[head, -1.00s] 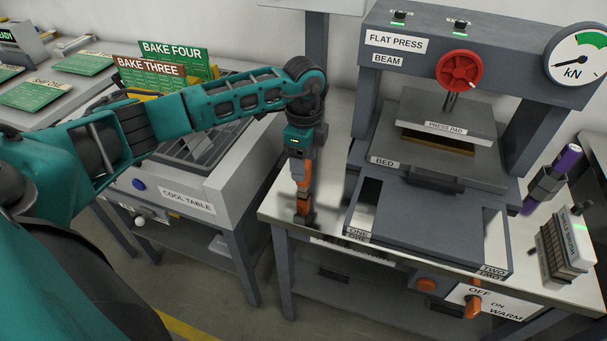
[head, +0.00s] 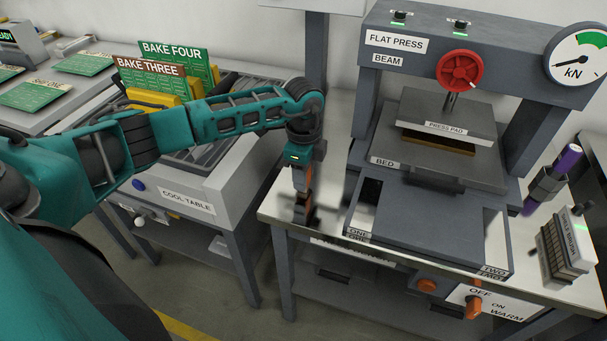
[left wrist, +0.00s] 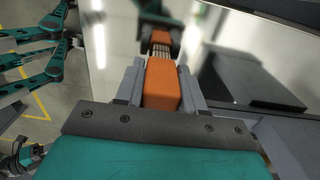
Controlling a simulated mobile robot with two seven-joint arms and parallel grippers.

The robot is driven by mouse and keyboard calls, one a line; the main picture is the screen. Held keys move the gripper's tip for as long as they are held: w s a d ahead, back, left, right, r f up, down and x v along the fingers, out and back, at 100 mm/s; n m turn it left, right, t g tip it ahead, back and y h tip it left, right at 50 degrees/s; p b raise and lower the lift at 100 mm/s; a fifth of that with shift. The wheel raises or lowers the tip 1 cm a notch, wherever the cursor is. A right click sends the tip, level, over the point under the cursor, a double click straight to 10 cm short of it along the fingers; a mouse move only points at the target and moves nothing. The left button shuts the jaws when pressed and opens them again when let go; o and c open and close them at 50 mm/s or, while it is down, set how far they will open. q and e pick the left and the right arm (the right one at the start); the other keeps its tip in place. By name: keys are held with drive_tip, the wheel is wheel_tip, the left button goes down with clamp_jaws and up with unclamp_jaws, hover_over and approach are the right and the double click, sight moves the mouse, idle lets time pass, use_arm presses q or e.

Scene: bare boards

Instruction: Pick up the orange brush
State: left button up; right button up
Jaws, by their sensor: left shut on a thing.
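The orange brush stands roughly upright at the left front of the shiny press table, its orange part (head: 308,201) low between my left gripper's fingers. My left gripper (head: 302,205) points down and is shut on the brush. My right gripper is not in view.
The flat press (head: 440,170) stands just right of my left gripper, with its red wheel (head: 460,70) above. The cool table (head: 215,180) is at the left, across a gap. A purple-topped tool (head: 566,160) and a block holder (head: 566,250) are at the right.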

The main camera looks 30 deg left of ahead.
use_arm(q)
drive_tip(key=shift+c, duration=0.9)
wheel_tip(320, 180, up, 20)
drive_tip(key=p, duration=0.1)
idle(2.5)
